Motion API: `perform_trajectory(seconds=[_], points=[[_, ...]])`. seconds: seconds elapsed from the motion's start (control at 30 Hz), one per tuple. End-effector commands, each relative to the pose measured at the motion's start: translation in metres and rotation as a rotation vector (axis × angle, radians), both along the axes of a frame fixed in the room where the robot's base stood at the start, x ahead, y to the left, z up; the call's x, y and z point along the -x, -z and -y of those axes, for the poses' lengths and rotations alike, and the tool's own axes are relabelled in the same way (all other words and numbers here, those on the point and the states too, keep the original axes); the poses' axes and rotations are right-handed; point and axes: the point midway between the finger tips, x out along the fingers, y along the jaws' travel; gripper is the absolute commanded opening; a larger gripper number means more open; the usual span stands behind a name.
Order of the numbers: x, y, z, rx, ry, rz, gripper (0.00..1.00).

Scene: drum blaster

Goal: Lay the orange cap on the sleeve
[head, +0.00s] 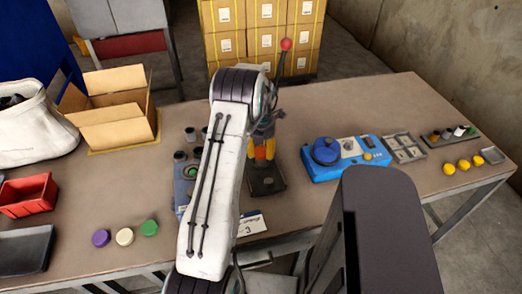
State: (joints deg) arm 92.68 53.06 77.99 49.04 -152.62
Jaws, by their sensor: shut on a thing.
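My gripper (264,127) is at the far end of my white arm, in the middle of the table, close above and in front of a dark-based stand (265,183). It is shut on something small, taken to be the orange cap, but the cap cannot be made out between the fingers. An orange-yellow patch (265,149) shows just below the fingers; I cannot tell whether it is the cap or part of the stand. The sleeve is not clearly visible; my arm and gripper cover much of the stand.
Purple (101,238), cream (125,236) and green (149,227) caps lie at the front left. A red-knobbed lever (286,44) rises behind my gripper. A blue device (325,153) and a grey tray (404,148) stand to the right. An open carton (112,105) is at the left.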

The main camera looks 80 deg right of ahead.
Motion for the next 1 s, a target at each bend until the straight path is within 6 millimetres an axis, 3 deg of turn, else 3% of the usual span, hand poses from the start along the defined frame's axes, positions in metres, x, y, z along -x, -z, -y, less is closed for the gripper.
perform_trajectory(seconds=[0.3,0.33,0.4,0.6,0.77,1.0], points=[[0.0001,-0.0003,0.0001,0.0,0.0,0.0,0.34],[0.0,-0.0003,0.0001,0.0,0.0,0.0,0.51],[0.0001,-0.0002,0.0001,0.0,0.0,0.0,0.57],[0.0001,-0.0002,0.0001,0.0,0.0,0.0,0.75],[0.0001,-0.0002,0.0001,0.0,0.0,0.0,0.76],[0.0,-0.0001,0.0,0.0,0.0,0.0,0.98]])
